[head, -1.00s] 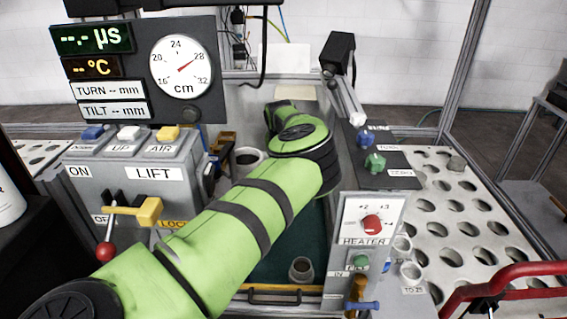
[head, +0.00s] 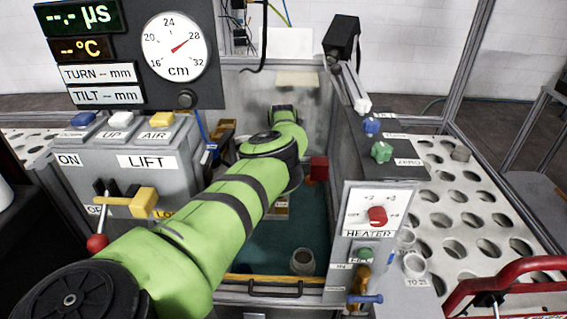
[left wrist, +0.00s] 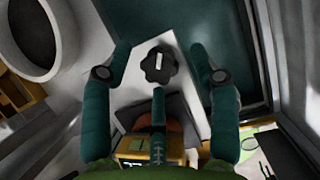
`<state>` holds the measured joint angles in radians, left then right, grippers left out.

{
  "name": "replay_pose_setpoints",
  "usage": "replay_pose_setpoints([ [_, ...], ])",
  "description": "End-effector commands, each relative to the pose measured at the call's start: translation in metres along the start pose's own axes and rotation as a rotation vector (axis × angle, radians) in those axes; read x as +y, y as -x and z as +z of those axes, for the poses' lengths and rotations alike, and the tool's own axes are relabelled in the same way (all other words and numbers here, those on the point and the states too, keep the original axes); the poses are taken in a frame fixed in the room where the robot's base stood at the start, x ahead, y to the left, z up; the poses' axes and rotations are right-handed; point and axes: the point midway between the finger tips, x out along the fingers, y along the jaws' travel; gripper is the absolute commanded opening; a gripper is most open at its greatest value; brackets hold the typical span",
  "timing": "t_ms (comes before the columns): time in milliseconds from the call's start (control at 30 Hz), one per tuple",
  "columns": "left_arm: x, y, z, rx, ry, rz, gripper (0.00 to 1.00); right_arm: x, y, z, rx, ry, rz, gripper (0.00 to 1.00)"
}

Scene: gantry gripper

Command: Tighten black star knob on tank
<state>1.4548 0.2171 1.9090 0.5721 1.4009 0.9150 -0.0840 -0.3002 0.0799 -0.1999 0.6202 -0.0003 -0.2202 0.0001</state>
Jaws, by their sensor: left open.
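The black star knob (left wrist: 159,65) shows in the left wrist view, with a pale mark on its face, on a light grey plate beside a dark teal surface. My left gripper (left wrist: 160,62) is open. Two teal fingers stand left and right of the knob with gaps, and a third points at it from below; none clearly touches it. In the head view my green left arm reaches into the tank (head: 335,130); its gripper and the knob are hidden there. My right gripper is not in view.
The lift panel (head: 120,185) with a yellow lever (head: 140,201) stands left, the heater panel (head: 372,215) right. A red block (head: 318,168) is at the tank's right side. A grey cup (head: 303,262) stands near the front. A perforated tray (head: 470,245) is at the right.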

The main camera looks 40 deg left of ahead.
Motion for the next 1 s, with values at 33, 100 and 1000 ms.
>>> replay_pose_setpoints([
  [33,0.001,-0.002,0.0,0.0,0.0,0.001,0.6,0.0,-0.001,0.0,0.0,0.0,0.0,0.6],
  [100,0.001,-0.003,0.0,0.0,-0.001,0.002,0.6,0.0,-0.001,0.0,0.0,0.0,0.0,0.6],
  [1000,0.0,0.0,0.002,-0.005,-0.095,-0.042,0.07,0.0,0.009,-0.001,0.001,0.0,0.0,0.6],
])
